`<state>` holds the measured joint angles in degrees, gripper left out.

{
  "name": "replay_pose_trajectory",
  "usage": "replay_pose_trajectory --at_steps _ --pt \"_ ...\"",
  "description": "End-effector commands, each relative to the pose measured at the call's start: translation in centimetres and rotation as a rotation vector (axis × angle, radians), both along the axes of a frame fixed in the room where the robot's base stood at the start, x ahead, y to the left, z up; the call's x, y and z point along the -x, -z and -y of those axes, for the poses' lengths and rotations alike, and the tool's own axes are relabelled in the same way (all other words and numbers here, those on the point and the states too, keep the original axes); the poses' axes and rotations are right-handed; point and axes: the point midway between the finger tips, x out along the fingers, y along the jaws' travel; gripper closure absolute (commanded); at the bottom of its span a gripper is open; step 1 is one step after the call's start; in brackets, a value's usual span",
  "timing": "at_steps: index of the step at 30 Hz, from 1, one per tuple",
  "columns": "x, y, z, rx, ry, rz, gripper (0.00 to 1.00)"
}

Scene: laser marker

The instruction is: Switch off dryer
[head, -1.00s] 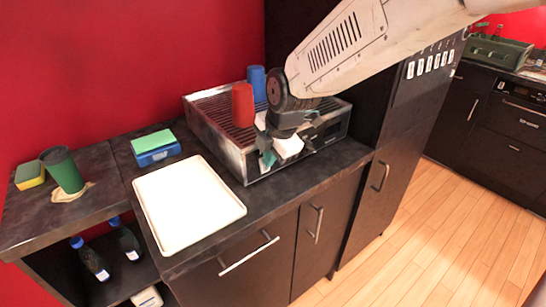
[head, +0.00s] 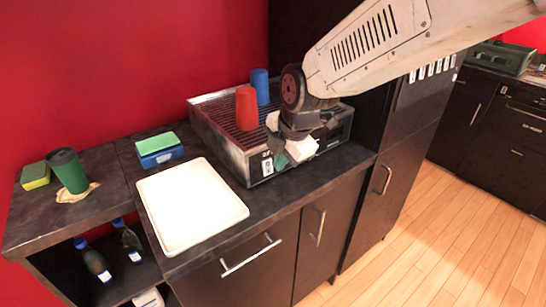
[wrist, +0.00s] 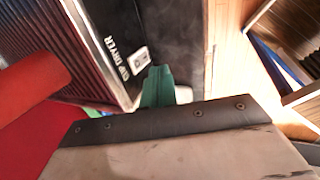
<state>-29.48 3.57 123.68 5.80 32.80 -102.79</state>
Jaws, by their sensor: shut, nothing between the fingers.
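The cup dryer (head: 222,140) is a dark metal box with a ribbed top on the counter. In the wrist view its front (wrist: 112,50) bears the words "CUP DRYER" beside a small white plate (wrist: 139,57), which seems to hold the switch. Whether the switch is on or off is too small to tell. My gripper (head: 280,160) is in front of the dryer's front face, its green fingertips shut and empty. In the wrist view the fingertips (wrist: 157,85) are close to the white plate; I cannot tell whether they touch. My wrist hides part of the dryer's front.
A red cup (head: 246,110) and a blue cup (head: 260,86) stand on the dryer. A white tray (head: 190,205) lies left of it. A blue box with a green top (head: 158,150) and a green cup (head: 68,170) are farther left. A tall cabinet (head: 410,125) stands close on the right.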

Motion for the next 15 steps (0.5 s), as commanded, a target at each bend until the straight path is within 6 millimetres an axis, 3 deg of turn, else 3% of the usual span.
replay_pose_trajectory --at_steps 9,15 --pt "1.1 -6.9 0.1 -0.002 -0.01 0.004 1.0" --pt "1.4 -9.4 0.4 0.0 -0.009 0.0 1.0"
